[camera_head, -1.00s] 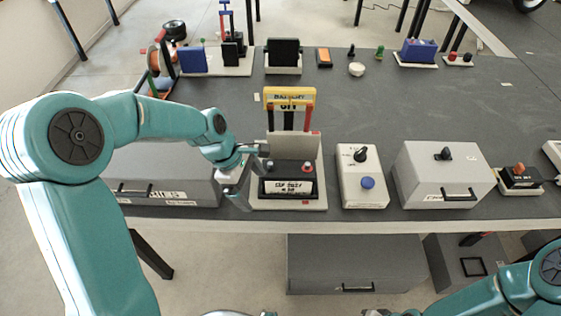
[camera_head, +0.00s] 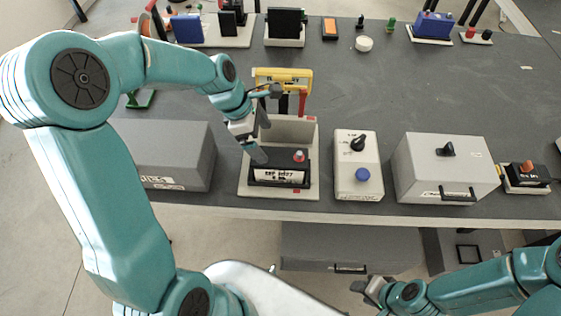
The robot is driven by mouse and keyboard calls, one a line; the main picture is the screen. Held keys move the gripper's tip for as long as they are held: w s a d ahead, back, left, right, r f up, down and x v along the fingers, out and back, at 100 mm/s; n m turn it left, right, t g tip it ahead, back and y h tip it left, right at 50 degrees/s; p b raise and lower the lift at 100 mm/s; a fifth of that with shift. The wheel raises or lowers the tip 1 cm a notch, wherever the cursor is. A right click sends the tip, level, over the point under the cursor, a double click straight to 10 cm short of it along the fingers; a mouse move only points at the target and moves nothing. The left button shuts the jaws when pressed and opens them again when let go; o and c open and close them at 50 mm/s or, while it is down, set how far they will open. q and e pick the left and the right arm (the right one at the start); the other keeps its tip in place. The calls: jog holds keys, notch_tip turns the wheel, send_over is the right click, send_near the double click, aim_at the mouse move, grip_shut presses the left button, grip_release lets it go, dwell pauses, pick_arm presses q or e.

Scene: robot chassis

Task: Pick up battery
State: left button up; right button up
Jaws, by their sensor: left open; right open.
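A black battery (camera_head: 280,176) with a white label and a red terminal sits in a pale stand (camera_head: 246,188) near the table's front edge. The stand has a raised back plate and a yellow lever frame (camera_head: 284,75) above it. My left gripper (camera_head: 261,138) is open just above the battery's left end, one finger near its top left corner; whether it touches cannot be told. The left terminal is hidden by this finger. My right gripper (camera_head: 368,290) is low, in front of the table, open and away from the battery.
A grey box (camera_head: 175,155) is left of the stand. A switch panel with a blue button (camera_head: 362,175) and a pale box with a handle (camera_head: 445,165) are right. A blue device (camera_head: 433,25) and several small parts stand behind. The table's middle (camera_head: 400,90) is clear.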

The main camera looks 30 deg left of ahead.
aim_at(279, 156)
pick_arm(q)
jog(key=x, duration=0.4)
jog(key=shift+w+d, duration=0.15)
jog(key=shift+d, duration=0.1)
jog(key=p+x, duration=0.1)
jog(key=x, duration=0.4)
jog(key=shift+w+d+f, duration=0.1)
jog(key=shift+d+f, duration=0.05)
jog(key=shift+d, duration=0.1)
jog(key=shift+s+a, duration=0.1)
jog(key=shift+s, duration=0.1)
jog(key=shift+w, duration=0.1)
grip_shut()
jog(key=shift+w, duration=0.1)
